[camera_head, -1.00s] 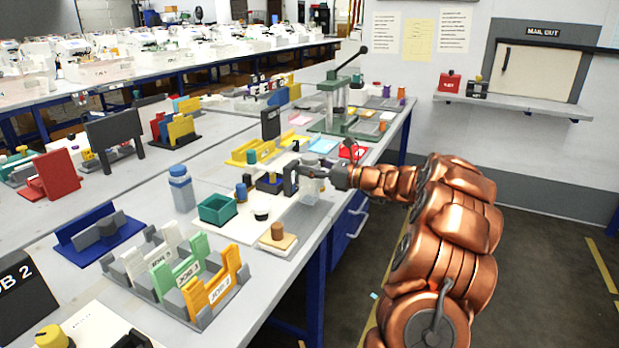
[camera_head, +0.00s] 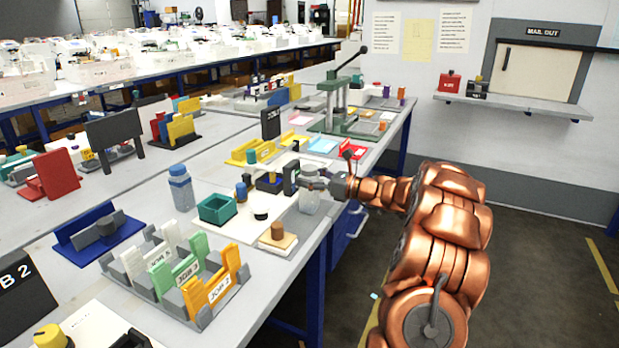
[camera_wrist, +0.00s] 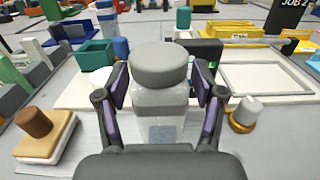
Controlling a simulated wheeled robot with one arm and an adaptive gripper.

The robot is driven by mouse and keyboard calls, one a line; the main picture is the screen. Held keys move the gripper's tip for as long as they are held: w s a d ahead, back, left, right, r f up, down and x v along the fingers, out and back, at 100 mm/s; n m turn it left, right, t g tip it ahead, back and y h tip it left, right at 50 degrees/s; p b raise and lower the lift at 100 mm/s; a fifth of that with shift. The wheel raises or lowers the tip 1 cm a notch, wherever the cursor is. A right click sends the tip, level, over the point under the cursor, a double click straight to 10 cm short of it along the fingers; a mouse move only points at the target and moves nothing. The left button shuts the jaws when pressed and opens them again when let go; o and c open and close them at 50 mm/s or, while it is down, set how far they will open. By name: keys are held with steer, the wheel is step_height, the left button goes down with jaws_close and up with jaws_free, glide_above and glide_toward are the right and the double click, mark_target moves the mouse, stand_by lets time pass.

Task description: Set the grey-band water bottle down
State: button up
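The grey-band water bottle (camera_head: 309,203) is clear with a grey cap, upright at the right edge of the near bench. In the wrist view the bottle (camera_wrist: 160,115) stands between the fingers, its grey cap nearest the camera. A second bottle with a blue cap (camera_head: 181,188) stands farther left.
A white cone on a gold base (camera_wrist: 243,115) stands close right in the wrist view. A green press (camera_head: 340,125) stands behind.

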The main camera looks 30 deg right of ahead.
steer(key=shift+o, duration=0.2)
steer(key=shift+s+d+r, duration=0.15)
steer(key=shift+s+d, duration=0.05)
steer(key=shift+s, duration=0.05)
steer(key=v, duration=1.1)
steer(key=shift+s, duration=0.2)
steer(key=shift+d, duration=0.1)
